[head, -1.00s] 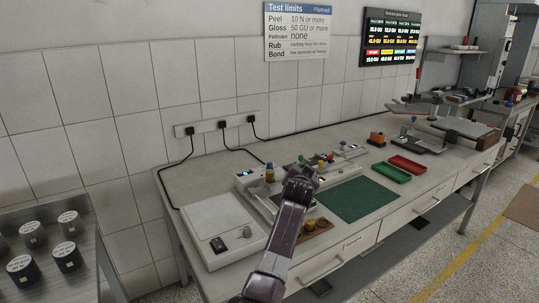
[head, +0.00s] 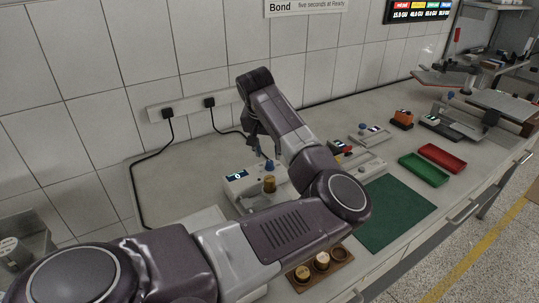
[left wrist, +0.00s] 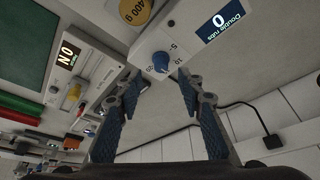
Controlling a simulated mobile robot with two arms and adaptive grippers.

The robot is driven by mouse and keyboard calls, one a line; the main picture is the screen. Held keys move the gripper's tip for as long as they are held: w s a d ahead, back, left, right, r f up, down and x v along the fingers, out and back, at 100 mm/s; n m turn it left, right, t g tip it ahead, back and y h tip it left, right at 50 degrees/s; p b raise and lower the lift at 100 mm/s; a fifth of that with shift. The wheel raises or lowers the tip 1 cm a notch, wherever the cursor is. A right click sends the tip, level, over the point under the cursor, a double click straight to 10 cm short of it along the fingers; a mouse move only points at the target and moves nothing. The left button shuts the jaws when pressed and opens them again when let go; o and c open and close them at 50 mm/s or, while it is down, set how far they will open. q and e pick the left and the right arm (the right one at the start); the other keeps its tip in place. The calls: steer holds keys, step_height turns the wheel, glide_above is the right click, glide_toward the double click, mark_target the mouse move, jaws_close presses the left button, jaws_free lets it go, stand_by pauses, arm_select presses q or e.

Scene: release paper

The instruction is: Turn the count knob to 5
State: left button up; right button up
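The count knob is a small blue knob (left wrist: 161,62) on a pale instrument box (left wrist: 178,34), with 5, 10 and 20 printed around it. Its pointer is too small to read surely. The "Double rubs" display (left wrist: 219,21) beside it reads 0. In the head view the blue knob (head: 269,164) stands at the back of the box, near the display (head: 237,175). My left gripper (left wrist: 162,84) is open, its fingertips spread on either side of the knob and apart from it. In the head view the left gripper (head: 255,143) points down just above the knob. My right gripper is not in view.
A brass 400 g weight (left wrist: 136,9) stands close to the knob; it also shows in the head view (head: 270,184). A wooden block with brass pieces (head: 326,267), a green mat (head: 398,212) and green (head: 424,169) and red (head: 443,157) trays lie rightward. Cables run along the wall.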

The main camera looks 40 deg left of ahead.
mark_target(269, 162)
arm_select(q)
steer(key=x, duration=0.4)
steer(key=shift+f+p, duration=0.1)
steer(key=shift+p, duration=0.2)
steer(key=shift+x, duration=0.9)
steer(key=shift+a, duration=0.15)
steer(key=shift+c, duration=0.5)
steer(key=c, duration=0.8)
jaws_close()
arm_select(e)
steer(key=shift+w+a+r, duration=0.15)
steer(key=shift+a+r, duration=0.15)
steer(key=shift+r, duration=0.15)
